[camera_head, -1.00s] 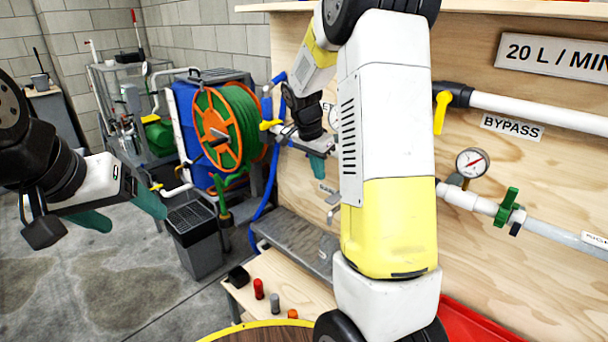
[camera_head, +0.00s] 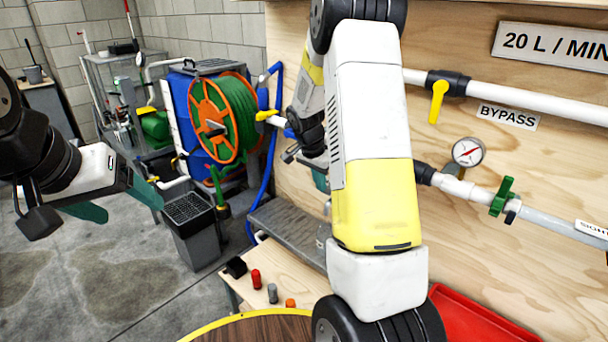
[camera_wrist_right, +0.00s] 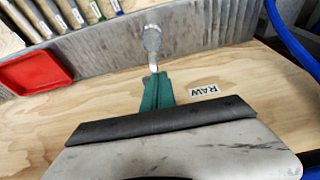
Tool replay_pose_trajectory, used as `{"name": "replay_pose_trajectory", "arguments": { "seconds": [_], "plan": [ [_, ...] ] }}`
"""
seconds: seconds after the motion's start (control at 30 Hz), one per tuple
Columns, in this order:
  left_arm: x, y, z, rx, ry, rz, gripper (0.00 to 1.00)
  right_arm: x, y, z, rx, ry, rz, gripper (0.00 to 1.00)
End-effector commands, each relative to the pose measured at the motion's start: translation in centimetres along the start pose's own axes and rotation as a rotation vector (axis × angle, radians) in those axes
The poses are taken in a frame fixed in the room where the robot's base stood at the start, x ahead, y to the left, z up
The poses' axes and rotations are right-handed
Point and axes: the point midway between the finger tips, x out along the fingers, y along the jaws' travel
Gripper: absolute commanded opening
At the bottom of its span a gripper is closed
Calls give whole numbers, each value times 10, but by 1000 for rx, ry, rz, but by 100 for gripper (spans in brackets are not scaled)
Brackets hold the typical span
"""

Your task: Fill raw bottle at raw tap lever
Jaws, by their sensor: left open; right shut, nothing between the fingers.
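In the head view my right gripper (camera_head: 320,180) is mostly hidden behind my right arm, low by the plywood panel. In the right wrist view its teal fingers (camera_wrist_right: 155,92) are shut and empty, beside an upside-down RAW label (camera_wrist_right: 203,92). A slim metal part (camera_wrist_right: 153,63), seemingly of the raw tap, shows just past the fingertips; I cannot tell whether they touch. Beyond it is a rounded grey, see-through shape (camera_wrist_right: 152,38), perhaps the bottle. A clear bottle-like shape (camera_head: 323,235) shows by the grey shelf in the head view. My left gripper (camera_head: 122,200) is open and empty.
A grey metal shelf (camera_head: 285,228) runs along the panel. A small wooden table (camera_head: 240,288) holds small coloured parts. A red tray (camera_head: 470,318) is at lower right. A hose reel (camera_head: 215,125) and a grey bin (camera_head: 194,240) stand further back. The floor at left is clear.

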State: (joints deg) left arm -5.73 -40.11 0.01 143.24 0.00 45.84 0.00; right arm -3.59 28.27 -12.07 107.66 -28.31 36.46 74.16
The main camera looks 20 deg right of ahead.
Motion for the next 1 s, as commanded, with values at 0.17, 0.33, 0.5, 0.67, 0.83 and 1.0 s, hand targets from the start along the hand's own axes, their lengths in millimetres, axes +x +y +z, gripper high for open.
{"name": "replay_pose_trajectory", "arguments": {
  "seconds": [0.17, 0.33, 0.5, 0.67, 0.83, 1.0],
  "plan": [
    [0, 0, 0, 0, 0, 0, 74, 21, 0, 15, -5, -2, 4, 0],
    [0, 0, 0, 0, 0, 0, 74, 22, 0, 14, -2, -1, 0, 0],
    [0, 0, 0, 0, 0, 0, 74, 22, 0, 14, -1, -1, 1, 0],
    [0, 0, 0, 0, 0, 0, 74, 22, 0, 14, -1, -1, 1, 0],
    [0, 0, 0, 0, 0, 0, 74, 22, 0, 14, -1, 0, 1, 0],
    [0, 0, 0, 0, 0, 0, 74, 22, 0, 14, -1, -1, 1, 0]
  ]
}}
